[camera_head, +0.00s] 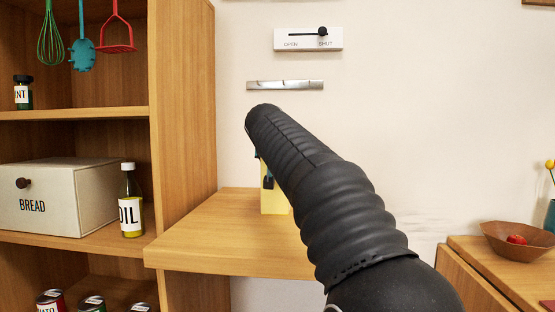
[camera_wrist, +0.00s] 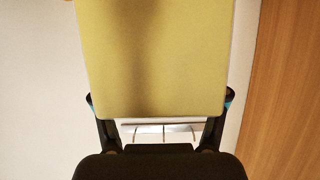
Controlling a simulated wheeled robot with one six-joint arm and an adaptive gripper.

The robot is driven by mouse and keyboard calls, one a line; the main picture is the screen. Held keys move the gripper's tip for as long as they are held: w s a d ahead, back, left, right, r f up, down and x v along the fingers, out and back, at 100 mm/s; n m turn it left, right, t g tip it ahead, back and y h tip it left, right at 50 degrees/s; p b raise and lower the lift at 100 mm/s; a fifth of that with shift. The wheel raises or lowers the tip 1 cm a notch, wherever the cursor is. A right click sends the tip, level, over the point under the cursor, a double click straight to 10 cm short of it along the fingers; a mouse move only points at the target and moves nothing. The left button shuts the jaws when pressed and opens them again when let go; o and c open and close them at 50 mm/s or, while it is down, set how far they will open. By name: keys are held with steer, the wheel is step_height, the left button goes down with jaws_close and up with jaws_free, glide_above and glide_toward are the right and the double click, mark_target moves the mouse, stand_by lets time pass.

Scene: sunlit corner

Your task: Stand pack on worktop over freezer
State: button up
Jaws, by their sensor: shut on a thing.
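A yellow pack (camera_wrist: 155,55) fills the upper middle of the wrist view, between the two fingers of my gripper (camera_wrist: 160,100). My gripper is shut on it. In the head view a strip of the pack (camera_head: 272,201) shows beside my dark arm, which hides the rest. The pack looks upright, in front of the pale wall and over the wooden worktop (camera_head: 215,240). I cannot tell whether its base touches the worktop. I cannot make out a freezer below the worktop.
A tall wooden shelf unit (camera_head: 182,120) stands left of the worktop, with a bread box (camera_head: 70,197) and an oil bottle (camera_head: 131,205). A slider plate (camera_head: 308,40) and a metal strip (camera_head: 285,85) are on the wall. A bowl (camera_head: 518,241) stands on the right-hand cabinet.

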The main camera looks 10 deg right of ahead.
steer(key=shift+r, duration=0.1)
steer(key=o, duration=1.8)
